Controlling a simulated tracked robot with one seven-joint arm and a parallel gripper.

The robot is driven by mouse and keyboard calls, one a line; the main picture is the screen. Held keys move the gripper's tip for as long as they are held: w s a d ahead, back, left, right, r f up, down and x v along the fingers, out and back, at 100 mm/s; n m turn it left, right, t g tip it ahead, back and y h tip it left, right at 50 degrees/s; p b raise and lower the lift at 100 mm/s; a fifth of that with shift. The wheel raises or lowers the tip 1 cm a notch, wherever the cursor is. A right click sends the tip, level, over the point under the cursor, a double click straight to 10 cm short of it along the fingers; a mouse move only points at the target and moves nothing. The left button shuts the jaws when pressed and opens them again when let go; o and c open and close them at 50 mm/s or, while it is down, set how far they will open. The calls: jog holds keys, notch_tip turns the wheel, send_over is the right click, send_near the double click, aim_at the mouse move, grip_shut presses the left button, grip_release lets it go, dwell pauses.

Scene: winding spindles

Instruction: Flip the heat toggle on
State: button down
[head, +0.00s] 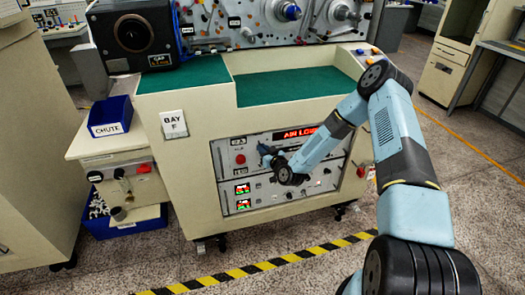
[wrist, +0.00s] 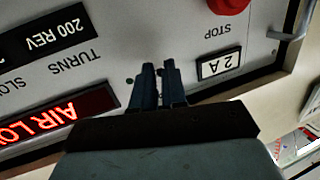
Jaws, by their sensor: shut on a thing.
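The control panel (head: 216,172) is on the front of the cream machine, with several small controls. My gripper (head: 262,150) is at its upper left part, beside the red AIR LOW display (head: 300,133). In the wrist view, which is upside down to the panel, my gripper (wrist: 160,68) has its two dark fingers nearly together at the panel face. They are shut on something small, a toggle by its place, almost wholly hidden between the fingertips. No heat label can be read, and I cannot tell which way the toggle is tipped.
The display (wrist: 57,120) is at left. A blue chute bin (head: 110,116) stands left of the machine.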

notch_tip(320, 180, up, 2)
jog(key=g+h, duration=0.1)
jog(key=g, duration=0.1)
jog(key=m+g, duration=0.1)
jog(key=g, duration=0.1)
jog(key=shift+a+r+h, duration=0.1)
jog(key=shift+r+h, duration=0.05)
jog(key=shift+h, duration=0.25)
jog(key=shift+w+a+r+m+g+h, duration=0.15)
jog(key=shift+r+g+h, duration=0.1)
jog(key=shift+g, duration=0.4)
jog(key=shift+w+d+r+m+g+h, duration=0.1)
jog(key=shift+r+g+h, duration=0.2)
jog(key=shift+g, duration=0.3)
jog(key=shift+w+a+r+m+g+h, duration=0.15)
jog(key=shift+r+g+h, duration=0.1)
jog(key=shift+g, duration=0.4)
jog(key=shift+w+d, duration=0.1)
jog(key=c, duration=1.2)
grip_release()
jog(key=shift+d, duration=0.1)
jog(key=v, duration=1.3)
jog(key=shift+d+r, duration=0.1)
jog(key=shift+r, duration=0.3)
